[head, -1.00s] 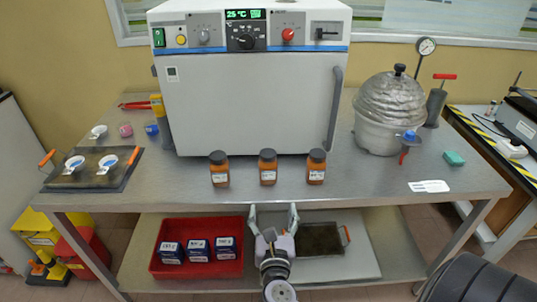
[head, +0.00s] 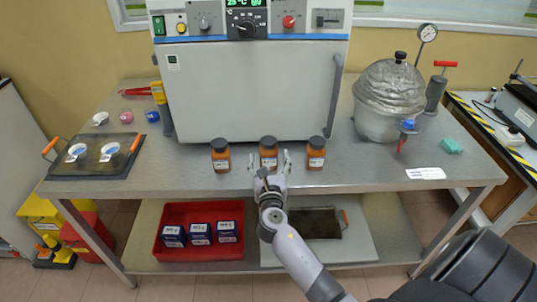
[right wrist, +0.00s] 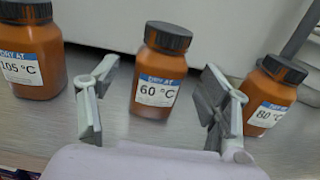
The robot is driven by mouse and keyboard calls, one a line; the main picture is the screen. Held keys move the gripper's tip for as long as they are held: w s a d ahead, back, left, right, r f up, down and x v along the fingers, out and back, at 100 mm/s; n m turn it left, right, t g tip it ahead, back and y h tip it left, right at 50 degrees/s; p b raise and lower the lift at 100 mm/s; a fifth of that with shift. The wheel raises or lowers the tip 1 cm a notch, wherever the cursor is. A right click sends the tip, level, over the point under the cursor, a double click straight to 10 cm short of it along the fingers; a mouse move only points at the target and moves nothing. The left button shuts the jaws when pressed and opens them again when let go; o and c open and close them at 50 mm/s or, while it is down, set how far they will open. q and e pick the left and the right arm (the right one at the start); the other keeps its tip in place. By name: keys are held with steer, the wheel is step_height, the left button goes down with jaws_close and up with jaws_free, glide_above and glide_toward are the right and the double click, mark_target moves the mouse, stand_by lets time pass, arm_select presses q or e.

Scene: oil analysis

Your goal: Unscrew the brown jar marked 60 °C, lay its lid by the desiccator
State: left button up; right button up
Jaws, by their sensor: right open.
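Three brown jars with black lids stand upright in a row before the oven. The middle jar (head: 268,153) reads 60 °C in the right wrist view (right wrist: 157,82). The left jar (head: 220,156) reads 105 °C there (right wrist: 36,75). The desiccator (head: 382,122), a grey pot with a silvery domed cover, stands at the right back.
The white oven (head: 255,95) stands close behind the jars. A blue-handled valve (head: 406,132) sticks out from the desiccator. A tray with dishes (head: 80,172) is at the left.

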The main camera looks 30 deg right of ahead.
mark_target(269, 157)
steer(key=x, duration=0.4)
steer(key=shift+w, duration=0.1)
steer(key=shift+c, duration=0.3)
steer(key=c, duration=1.4)
